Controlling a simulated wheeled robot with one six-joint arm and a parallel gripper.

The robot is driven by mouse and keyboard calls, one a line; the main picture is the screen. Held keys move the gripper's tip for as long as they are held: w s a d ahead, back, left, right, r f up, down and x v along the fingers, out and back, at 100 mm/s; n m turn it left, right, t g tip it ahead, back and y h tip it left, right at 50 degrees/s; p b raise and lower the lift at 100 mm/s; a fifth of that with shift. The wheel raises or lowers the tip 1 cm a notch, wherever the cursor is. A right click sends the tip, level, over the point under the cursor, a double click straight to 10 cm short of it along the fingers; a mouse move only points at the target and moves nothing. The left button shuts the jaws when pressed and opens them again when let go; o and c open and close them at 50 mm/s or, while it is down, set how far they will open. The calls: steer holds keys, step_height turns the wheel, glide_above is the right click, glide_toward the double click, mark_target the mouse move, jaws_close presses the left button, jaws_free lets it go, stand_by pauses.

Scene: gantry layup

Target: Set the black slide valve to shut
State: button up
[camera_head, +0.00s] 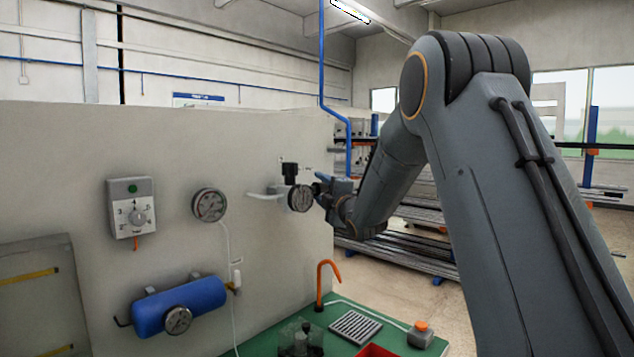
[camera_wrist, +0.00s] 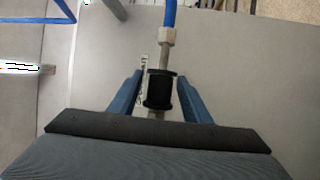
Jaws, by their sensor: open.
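The black slide valve (camera_wrist: 160,90) shows in the wrist view as a black spool-shaped sleeve on a light metal pipe. A pale nut (camera_wrist: 167,36) and a blue hose (camera_wrist: 169,14) are above it in the picture. My gripper (camera_wrist: 159,82) is open, with one blue finger on each side of the sleeve. Narrow gaps seem to show between sleeve and fingers. A small pale strip with marks (camera_wrist: 144,64) lies beside the sleeve; its marks are unreadable. In the head view my gripper (camera_head: 323,190) is beside a gauge, and I cannot clearly make out the sleeve there.
A pale wall panel carries a dial box (camera_head: 132,207), a round gauge (camera_head: 209,205), a blue tank (camera_head: 180,306) and a pipe-end gauge (camera_head: 300,198) with a black fitting (camera_head: 290,172). Below is a green bench (camera_head: 262,340) with an orange spout (camera_head: 321,283) and a grate (camera_head: 355,327).

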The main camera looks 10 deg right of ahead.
mark_target(316, 184)
steer(key=shift+p+x, duration=0.5)
steer(key=shift+x, duration=1.15)
jaws_close()
